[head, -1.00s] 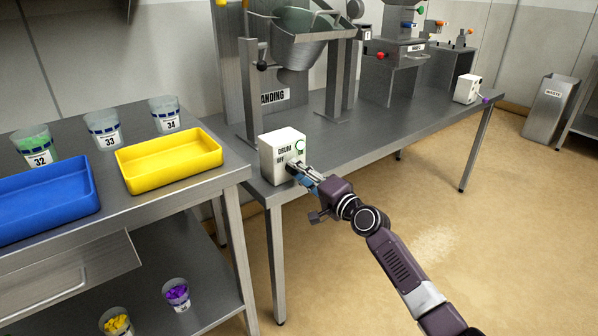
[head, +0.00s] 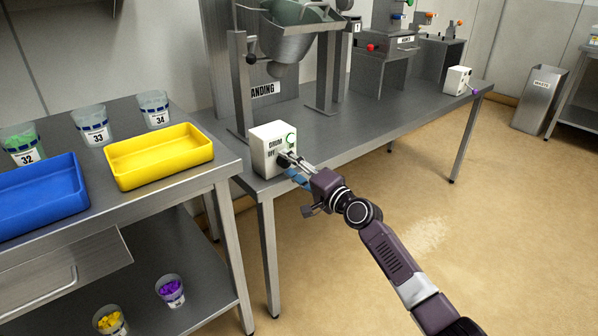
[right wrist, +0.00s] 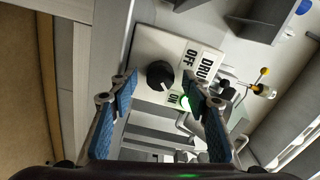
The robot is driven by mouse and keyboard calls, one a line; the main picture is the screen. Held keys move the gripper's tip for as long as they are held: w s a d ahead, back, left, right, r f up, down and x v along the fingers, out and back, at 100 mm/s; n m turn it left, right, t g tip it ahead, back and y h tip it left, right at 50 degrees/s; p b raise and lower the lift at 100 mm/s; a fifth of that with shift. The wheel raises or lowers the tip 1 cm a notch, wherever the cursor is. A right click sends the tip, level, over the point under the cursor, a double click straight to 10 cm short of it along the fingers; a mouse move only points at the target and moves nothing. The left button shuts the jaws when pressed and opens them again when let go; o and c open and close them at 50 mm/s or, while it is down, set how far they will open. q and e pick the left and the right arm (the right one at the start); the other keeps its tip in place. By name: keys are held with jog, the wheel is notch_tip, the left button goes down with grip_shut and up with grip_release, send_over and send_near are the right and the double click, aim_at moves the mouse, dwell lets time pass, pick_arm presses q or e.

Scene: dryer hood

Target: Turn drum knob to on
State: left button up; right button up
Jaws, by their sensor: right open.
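The white drum control box (head: 271,149) stands at the near left corner of the long steel table. Its front carries DRUM, OFF and ON labels and a green round light. My right gripper (head: 291,171) is at the front of the box, covering the knob in the head view. In the right wrist view the round black knob (right wrist: 160,75) sits between and beyond the open blue-padded fingers of the right gripper (right wrist: 161,85). I cannot tell whether either pad touches it, nor which way the knob points. The green light (right wrist: 187,102) is partly behind one finger. My left gripper is not in view.
The tilted drum (head: 289,45) and its frame stand behind the box. A steel table at left holds a yellow tray (head: 160,172), a blue tray (head: 40,200) and labelled cups. Another white box (head: 457,80) stands at the far table end.

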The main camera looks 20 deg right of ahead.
jog(key=v, duration=1.1)
jog(key=shift+s, duration=0.4)
jog(key=shift+d, duration=0.1)
